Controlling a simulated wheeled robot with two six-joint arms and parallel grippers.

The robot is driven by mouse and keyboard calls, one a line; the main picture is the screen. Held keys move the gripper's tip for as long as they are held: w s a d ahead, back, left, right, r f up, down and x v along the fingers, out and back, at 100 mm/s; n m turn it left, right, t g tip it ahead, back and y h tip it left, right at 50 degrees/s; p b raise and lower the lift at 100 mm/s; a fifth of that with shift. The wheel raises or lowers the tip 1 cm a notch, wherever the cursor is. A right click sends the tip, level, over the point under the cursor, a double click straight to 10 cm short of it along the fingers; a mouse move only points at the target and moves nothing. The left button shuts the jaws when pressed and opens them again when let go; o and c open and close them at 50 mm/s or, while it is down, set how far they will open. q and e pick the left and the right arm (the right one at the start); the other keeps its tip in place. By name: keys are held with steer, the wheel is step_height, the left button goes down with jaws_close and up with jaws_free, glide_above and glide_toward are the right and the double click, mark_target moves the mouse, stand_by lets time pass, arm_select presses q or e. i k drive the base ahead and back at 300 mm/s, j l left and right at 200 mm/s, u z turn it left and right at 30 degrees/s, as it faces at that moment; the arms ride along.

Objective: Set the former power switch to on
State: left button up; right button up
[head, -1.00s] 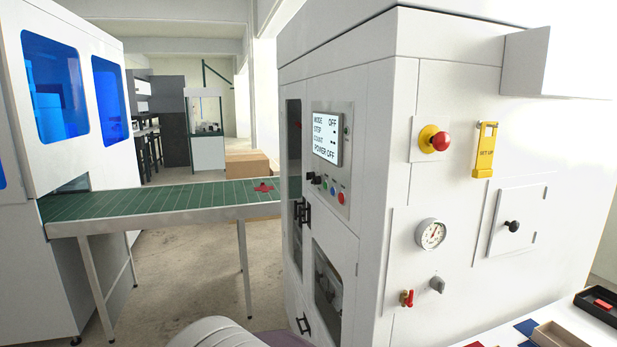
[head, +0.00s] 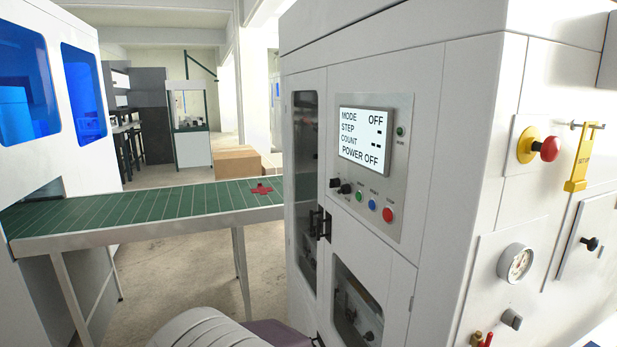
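The box former (head: 440,130) is a tall white cabinet filling the right of the head view. Its front panel display (head: 363,137) reads MODE OFF, STEP and COUNT with dashes, and POWER OFF. Under the display are black selector knobs (head: 342,186) and green, blue and red buttons (head: 388,214). On the side face a grey rotary knob (head: 511,320) sits below a round gauge (head: 517,263); its setting is too small to read. Which knob is the power switch cannot be told from the labels. Neither of my grippers is in view.
A red emergency button (head: 549,148) on a yellow base and a yellow tag (head: 581,160) are on the side face. A red-handled valve (head: 486,340) is cut by the bottom edge.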

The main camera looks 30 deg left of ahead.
mark_target(334, 183)
steer(key=i+j, duration=0.1)
steer(key=j, duration=0.4)
steer(key=i+j, duration=0.15)
steer(key=j, duration=0.35)
steer(key=i+j, duration=0.1)
steer(key=j, duration=0.45)
steer(key=i+j, duration=0.1)
steer(key=j, duration=0.4)
steer(key=i+j+z, duration=0.1)
steer(key=j, duration=0.4)
steer(key=i+j, duration=0.15)
steer(key=j, duration=0.35)
